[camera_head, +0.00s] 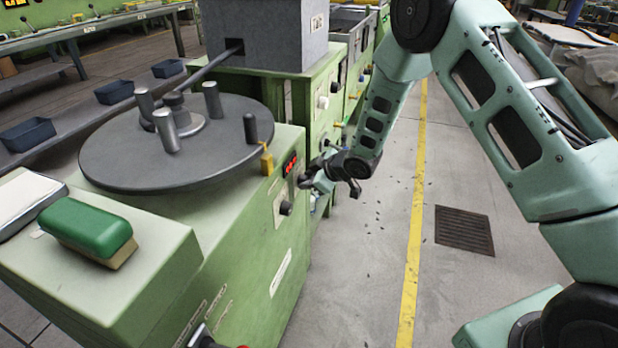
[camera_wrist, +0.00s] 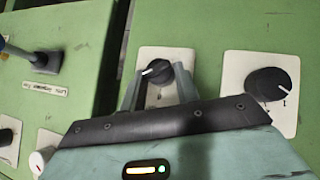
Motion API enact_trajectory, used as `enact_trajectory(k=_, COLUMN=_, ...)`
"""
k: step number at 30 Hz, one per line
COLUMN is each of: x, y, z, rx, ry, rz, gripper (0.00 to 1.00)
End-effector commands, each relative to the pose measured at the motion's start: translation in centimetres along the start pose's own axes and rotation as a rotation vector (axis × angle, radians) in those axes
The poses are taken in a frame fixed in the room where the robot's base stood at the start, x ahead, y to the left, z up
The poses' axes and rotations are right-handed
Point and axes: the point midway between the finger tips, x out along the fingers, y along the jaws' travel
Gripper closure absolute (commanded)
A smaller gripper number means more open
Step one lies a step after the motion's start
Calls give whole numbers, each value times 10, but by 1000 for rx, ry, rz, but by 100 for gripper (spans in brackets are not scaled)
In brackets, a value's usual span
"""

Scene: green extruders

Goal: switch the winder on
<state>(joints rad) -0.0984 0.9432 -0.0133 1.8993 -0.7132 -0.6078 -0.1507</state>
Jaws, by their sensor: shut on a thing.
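My gripper (camera_head: 308,180) is at the far end of that front panel. In the wrist view, my gripper (camera_wrist: 158,84) has its two fingers on either side of a small black knob (camera_wrist: 158,69) on a white plate and is shut on it. The knob's white pointer points left. The fingers hide the knob's sides and part of the plate.
A larger black knob (camera_wrist: 268,84) on a white plate sits to the right, its pointer toward a "1" mark. A lever switch (camera_wrist: 45,62) and a white knob (camera_wrist: 38,160) are at the left. A green-topped block (camera_head: 87,228) lies on the winder.

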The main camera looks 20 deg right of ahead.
Motion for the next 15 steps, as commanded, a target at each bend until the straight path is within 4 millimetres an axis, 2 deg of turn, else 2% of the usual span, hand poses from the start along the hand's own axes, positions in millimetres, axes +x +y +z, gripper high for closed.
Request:
enact_trajectory(k=3, x=1, y=-4, z=2, rx=3, ry=-5, rz=-7, gripper=92)
enact_trajectory(k=4, x=1, y=-4, z=2, rx=3, ry=-5, rz=-7, gripper=63)
enact_trajectory(k=6, x=1, y=-4, z=2, rx=2, ry=-4, rz=-6, gripper=48)
enact_trajectory(k=15, x=-1, y=-1, z=1, rx=1, ry=-2, rz=-2, gripper=48)
